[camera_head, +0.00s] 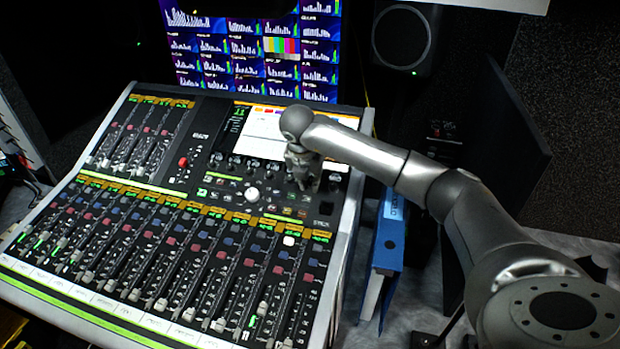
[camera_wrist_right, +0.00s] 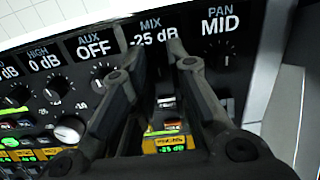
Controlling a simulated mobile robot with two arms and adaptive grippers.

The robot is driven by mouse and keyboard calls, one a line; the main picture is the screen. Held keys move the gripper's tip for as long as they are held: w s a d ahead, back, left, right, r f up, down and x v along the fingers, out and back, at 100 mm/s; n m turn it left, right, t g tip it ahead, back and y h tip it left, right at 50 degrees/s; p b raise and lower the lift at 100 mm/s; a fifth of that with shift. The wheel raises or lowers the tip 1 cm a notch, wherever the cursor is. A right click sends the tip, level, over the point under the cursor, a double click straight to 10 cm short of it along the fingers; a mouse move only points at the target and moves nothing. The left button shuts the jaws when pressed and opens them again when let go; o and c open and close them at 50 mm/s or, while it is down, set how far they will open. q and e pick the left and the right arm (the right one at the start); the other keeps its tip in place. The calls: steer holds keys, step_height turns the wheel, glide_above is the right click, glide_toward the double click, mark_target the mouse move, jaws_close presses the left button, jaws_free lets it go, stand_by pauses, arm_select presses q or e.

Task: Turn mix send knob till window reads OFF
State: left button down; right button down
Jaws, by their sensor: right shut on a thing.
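The mix window (camera_wrist_right: 153,38) on the console reads "-25 dB" in the right wrist view. The mix send knob sits below it and is hidden by my gripper fingers. My right gripper (camera_head: 303,178) points down at the console's upper right in the head view, where the knob is too small to make out. In the wrist view the right gripper (camera_wrist_right: 153,72) has its fingers on both sides of the mix knob's place, shut on the knob. My left gripper is not in view.
Left of the mix window, the aux window (camera_wrist_right: 95,46) reads "OFF". To its right, the pan window (camera_wrist_right: 222,20) reads "MID", with its knob close below. The mixing console (camera_head: 190,145) carries several faders. A blue binder (camera_head: 390,235) stands right of it, under my right arm.

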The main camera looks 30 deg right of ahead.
steer(key=shift+n, duration=0.3)
steer(key=shift+n+b, duration=0.55)
steer(key=shift+n, duration=0.35)
steer(key=n+b, duration=0.1)
steer(key=n, duration=0.1)
steer(key=shift+n, duration=0.4)
steer(key=n, duration=0.3)
steer(key=shift+w+b, duration=0.1)
steer(key=shift+b, duration=0.2)
steer(key=shift+a+n, duration=0.1)
steer(key=shift+n, duration=1.6)
